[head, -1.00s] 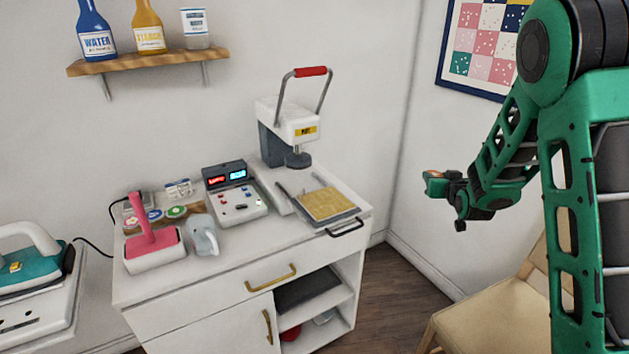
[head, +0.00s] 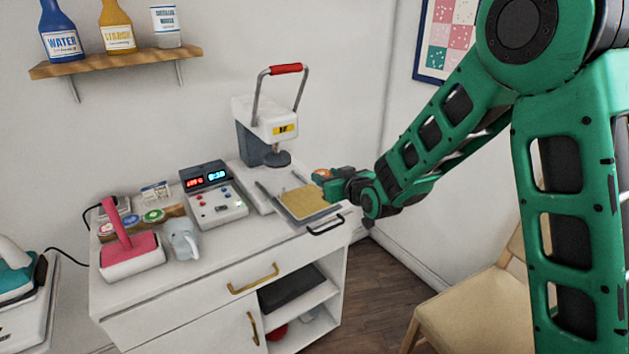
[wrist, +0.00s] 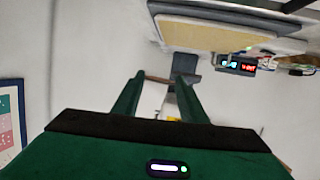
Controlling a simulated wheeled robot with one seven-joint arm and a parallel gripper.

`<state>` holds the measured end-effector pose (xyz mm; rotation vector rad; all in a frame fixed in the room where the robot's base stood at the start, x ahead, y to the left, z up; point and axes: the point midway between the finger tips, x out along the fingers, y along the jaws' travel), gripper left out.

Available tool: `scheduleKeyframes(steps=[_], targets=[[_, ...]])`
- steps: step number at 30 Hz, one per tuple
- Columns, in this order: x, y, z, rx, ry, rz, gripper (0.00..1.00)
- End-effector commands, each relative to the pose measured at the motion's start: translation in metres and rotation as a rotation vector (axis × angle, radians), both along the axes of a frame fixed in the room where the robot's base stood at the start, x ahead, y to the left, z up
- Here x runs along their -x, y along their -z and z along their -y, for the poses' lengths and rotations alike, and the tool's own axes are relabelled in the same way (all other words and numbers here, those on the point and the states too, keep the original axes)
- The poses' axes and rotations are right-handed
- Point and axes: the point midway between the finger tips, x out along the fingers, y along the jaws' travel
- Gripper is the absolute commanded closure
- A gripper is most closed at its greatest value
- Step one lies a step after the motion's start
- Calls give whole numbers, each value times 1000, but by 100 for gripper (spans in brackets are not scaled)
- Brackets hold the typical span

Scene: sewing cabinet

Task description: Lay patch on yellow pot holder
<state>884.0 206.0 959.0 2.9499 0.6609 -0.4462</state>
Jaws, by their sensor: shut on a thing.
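The yellow pot holder (head: 308,203) lies flat on the grey pull-out tray of the heat press, and its pale yellow surface also shows at the top of the wrist view (wrist: 205,38). My gripper (head: 326,177) is just behind and to the right of the pot holder in the head view, apart from it. A small orange-brown piece, seemingly the patch (head: 322,172), is at the fingertips. In the wrist view my gripper (wrist: 159,80) holds it as a thin brown strip (wrist: 158,78) seen nearly edge-on. Its face is hardly visible.
The white heat press (head: 266,122) with a red handle stands behind the tray. A chair (head: 475,302) stands at right. The floor between cabinet and chair is clear.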

Motion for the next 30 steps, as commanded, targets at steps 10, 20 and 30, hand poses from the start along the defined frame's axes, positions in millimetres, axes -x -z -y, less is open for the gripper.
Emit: scheduleKeyframes(steps=[10,20,30], targets=[[24,-2,-48,7,-89,7,82],[23,25,-47,7,-87,6,82],[23,45,-47,5,-86,7,82]])
